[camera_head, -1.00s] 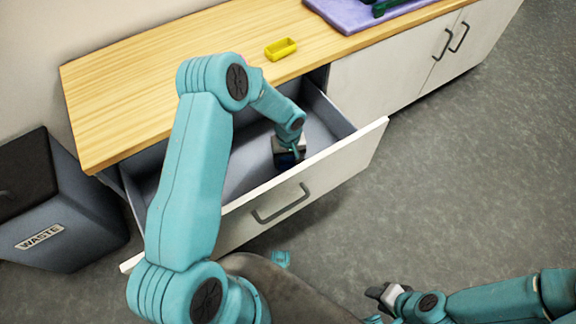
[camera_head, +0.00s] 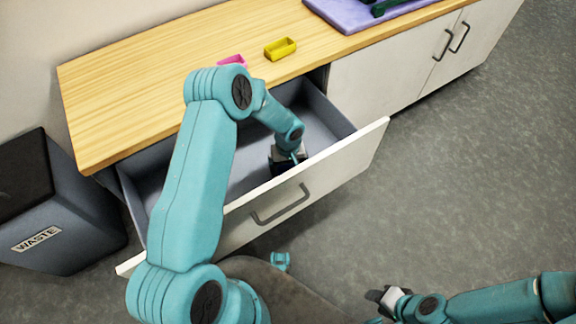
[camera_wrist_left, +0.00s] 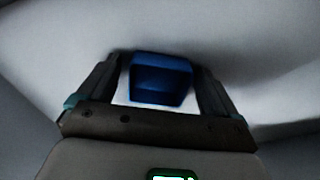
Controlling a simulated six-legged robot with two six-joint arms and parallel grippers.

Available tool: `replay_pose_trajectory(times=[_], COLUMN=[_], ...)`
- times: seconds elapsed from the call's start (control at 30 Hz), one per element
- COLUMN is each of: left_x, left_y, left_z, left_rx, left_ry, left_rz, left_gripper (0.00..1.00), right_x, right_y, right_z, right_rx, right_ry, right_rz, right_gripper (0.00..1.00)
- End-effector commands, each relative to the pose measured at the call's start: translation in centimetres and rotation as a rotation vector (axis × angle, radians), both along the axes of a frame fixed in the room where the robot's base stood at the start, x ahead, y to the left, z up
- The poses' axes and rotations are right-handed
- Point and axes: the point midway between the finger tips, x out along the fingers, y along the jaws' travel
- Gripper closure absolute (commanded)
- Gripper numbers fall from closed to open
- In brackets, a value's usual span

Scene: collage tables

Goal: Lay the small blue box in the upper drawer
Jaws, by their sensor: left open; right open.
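The small blue box (camera_wrist_left: 160,80) shows in the left wrist view, between the two spread fingers of my left gripper (camera_wrist_left: 158,90). Pale drawer surface shows around the box. In the head view the upper drawer (camera_head: 330,170) is pulled out, and my left gripper (camera_head: 287,163) reaches down inside it, behind the front panel. The box is hidden there by the gripper and arm. The left gripper is open around the box; whether a finger touches it I cannot tell. My right gripper (camera_head: 380,299) is open and empty, above the floor at the lower right.
A yellow box (camera_head: 280,49) and a pink box (camera_head: 232,60) sit on the wooden counter (camera_head: 150,80). A purple mat (camera_head: 370,15) with a green object lies at the back right. A waste bin (camera_head: 50,220) stands at the left. Closed cabinet doors (camera_head: 400,70) are at the right.

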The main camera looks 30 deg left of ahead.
Motion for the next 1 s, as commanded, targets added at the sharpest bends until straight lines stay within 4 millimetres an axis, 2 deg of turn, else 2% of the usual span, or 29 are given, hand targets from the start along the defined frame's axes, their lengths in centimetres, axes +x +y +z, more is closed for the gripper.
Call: replay_pose_trajectory(times=[0.17,0.4,0.6,0.73,1.0], left_x=[0.1,0.1,0.0,0.0,0.0], left_y=[0.0,0.0,0.0,0.0,0.0], left_z=[1.9,7.7,11.1,12.1,12.3], left_rx=[0.001,0.001,0.000,0.001,0.000], left_ry=[-0.003,-0.004,-0.001,-0.001,0.000], left_rz=[-0.001,0.000,0.001,0.000,0.000], left_gripper=[0.07,0.07,0.07,0.07,0.07], right_x=[0.0,0.0,0.0,0.0,0.0], right_y=[0.0,0.0,0.0,0.0,0.0], right_z=[0.9,2.3,3.0,3.1,3.1], right_rx=[0.000,0.000,0.000,0.000,0.000], right_ry=[0.000,0.000,0.000,0.000,0.000], right_rz=[0.000,0.000,0.000,0.000,0.000], right_gripper=[0.57,0.57,0.57,0.57,0.57])
